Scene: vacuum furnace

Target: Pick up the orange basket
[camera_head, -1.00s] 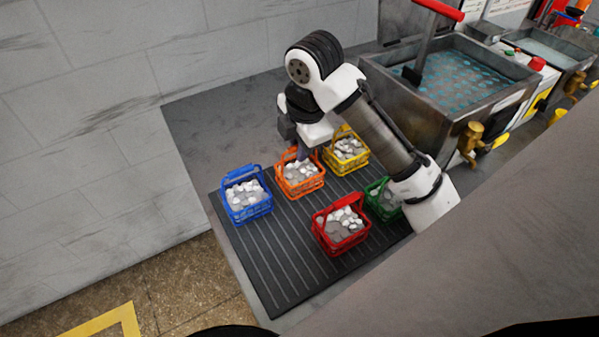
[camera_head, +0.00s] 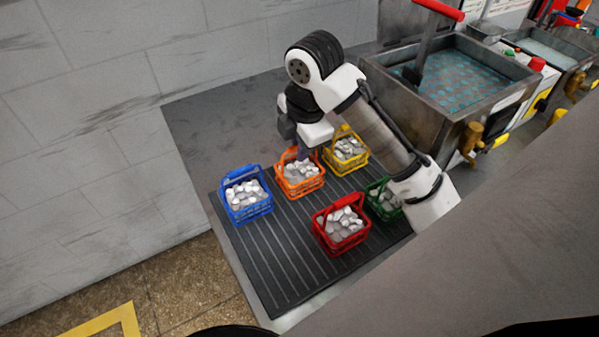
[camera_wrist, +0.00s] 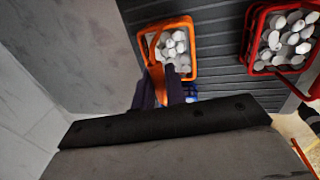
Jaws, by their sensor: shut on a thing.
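The orange basket (camera_head: 301,188) holds several pale round pieces and stands on the dark ribbed mat, between the blue and yellow baskets. My gripper (camera_head: 303,153) is directly above it, at its handle. In the wrist view the orange basket (camera_wrist: 188,53) is at the top middle, and my gripper (camera_wrist: 160,88) is shut on its orange handle. The fingers and wrist hide part of the handle. I cannot tell any gap between the basket and the mat.
Close around stand a blue basket (camera_head: 251,210), a yellow basket (camera_head: 361,158), a red basket (camera_head: 342,241) and a green basket (camera_head: 374,202), partly behind my arm. The ribbed mat (camera_head: 281,268) is clear at the front. A water-filled metal tank (camera_head: 500,97) is at the right; a wall is at the left.

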